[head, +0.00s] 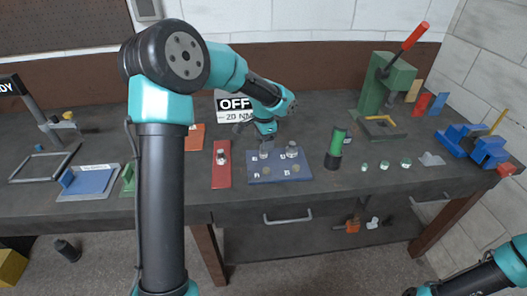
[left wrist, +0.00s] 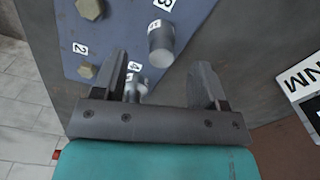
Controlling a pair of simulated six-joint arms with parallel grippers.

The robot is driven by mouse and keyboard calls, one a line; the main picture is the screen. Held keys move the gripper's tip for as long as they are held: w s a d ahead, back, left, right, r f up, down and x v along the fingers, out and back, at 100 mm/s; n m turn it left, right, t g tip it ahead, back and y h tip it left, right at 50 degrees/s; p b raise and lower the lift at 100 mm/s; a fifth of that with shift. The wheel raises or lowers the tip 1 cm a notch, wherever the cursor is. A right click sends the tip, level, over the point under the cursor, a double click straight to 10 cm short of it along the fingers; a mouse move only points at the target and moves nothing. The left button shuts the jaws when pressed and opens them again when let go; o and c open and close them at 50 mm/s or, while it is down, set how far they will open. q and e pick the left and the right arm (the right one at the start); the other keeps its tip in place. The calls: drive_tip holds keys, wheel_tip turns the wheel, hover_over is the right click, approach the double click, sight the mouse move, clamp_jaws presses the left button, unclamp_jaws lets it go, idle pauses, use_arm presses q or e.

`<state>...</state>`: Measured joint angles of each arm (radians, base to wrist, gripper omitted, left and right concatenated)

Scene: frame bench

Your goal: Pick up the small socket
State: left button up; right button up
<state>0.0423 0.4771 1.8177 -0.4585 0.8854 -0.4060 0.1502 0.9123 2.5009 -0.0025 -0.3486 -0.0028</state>
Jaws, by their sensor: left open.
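The small socket (left wrist: 136,90) is a grey metal cylinder standing on a blue board (head: 262,178) beside a number label. In the left wrist view it shows between my open left fingers (left wrist: 162,88), closer to the left one, partly hidden by it. A larger socket (left wrist: 160,42) stands just beyond the fingertips. In the head view my left gripper (head: 265,138) is directly above the small socket (head: 265,152), with the other socket (head: 291,151) to its right. I cannot tell whether a finger touches the small socket. My right gripper is out of view.
Hex pieces (left wrist: 88,71) lie on the board. A red tray (head: 221,176) is left of it, a green-and-black cylinder (head: 335,148) right of it. The OFF sign (head: 232,104) stands behind. A green press (head: 383,88) is at the back right.

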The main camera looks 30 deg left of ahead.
use_arm(q)
drive_tip(key=shift+f, duration=0.15)
drive_tip(key=shift+a+f, duration=0.1)
drive_tip(key=shift+f, duration=2.35)
drive_tip(key=shift+c, duration=0.5)
drive_tip(key=c, duration=0.9)
